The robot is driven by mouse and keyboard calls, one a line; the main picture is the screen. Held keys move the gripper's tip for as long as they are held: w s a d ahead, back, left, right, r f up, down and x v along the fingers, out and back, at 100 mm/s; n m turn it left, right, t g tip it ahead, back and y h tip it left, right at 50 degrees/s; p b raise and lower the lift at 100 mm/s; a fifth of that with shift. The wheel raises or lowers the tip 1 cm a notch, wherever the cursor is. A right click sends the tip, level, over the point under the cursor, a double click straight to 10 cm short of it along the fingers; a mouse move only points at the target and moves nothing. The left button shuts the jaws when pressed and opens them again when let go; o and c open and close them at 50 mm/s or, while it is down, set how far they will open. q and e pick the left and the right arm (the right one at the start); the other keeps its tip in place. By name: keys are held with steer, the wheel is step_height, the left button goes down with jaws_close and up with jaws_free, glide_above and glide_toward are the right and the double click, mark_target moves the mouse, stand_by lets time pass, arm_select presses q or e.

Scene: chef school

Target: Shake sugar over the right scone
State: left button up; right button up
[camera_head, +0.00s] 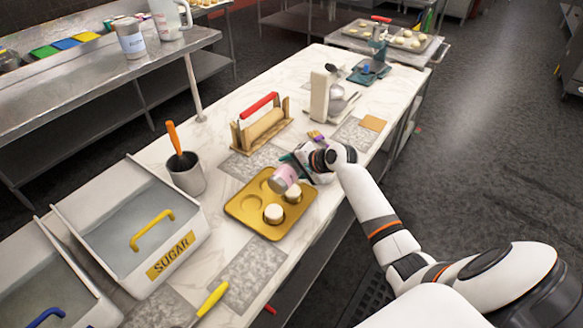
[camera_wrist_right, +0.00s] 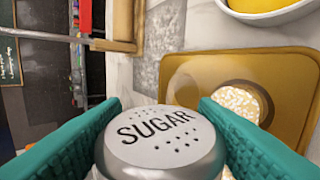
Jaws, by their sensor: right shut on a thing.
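A gold tray (camera_head: 240,207) with round hollows lies on the marble counter. One scone (camera_head: 273,213) sits in its front part and the right scone (camera_head: 293,194) sits farther right, partly behind the shaker. My right gripper (camera_head: 288,170) is shut on the sugar shaker (camera_head: 285,180), which is tilted over the tray beside the right scone. In the right wrist view the shaker's pierced lid (camera_wrist_right: 158,138) reads SUGAR and sits between the teal fingers. A scone with white specks on top (camera_wrist_right: 240,98) shows beyond it; which scone it is I cannot tell. My left gripper is out of view.
A sugar bin (camera_head: 135,230) with a yellow-handled scoop stands left of the tray. A grey pot (camera_head: 187,175) with an orange-handled utensil and a rolling pin rack (camera_head: 262,125) stand behind. A yellow-handled tool (camera_head: 212,299) lies in front. A white bowl (camera_wrist_right: 270,12) is near the tray.

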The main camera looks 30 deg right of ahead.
steer(key=shift+s+a+r+n+t+h+p, duration=0.1)
steer(key=shift+r+n+t+h+p, duration=0.2)
steer(key=shift+r+h+p, duration=0.3)
steer(key=shift+r+n+t+h+p, duration=0.4)
steer(key=shift+r+n+h+p, duration=0.35)
steer(key=shift+p, duration=0.4)
steer(key=shift+r+n+t+h+p, duration=0.3)
steer(key=shift+r+n+t+h, duration=0.1)
steer(key=shift+r+h, duration=0.15)
steer(key=shift+r+n+h, duration=0.15)
steer(key=shift+n+h, duration=0.1)
steer(key=shift+h, duration=0.05)
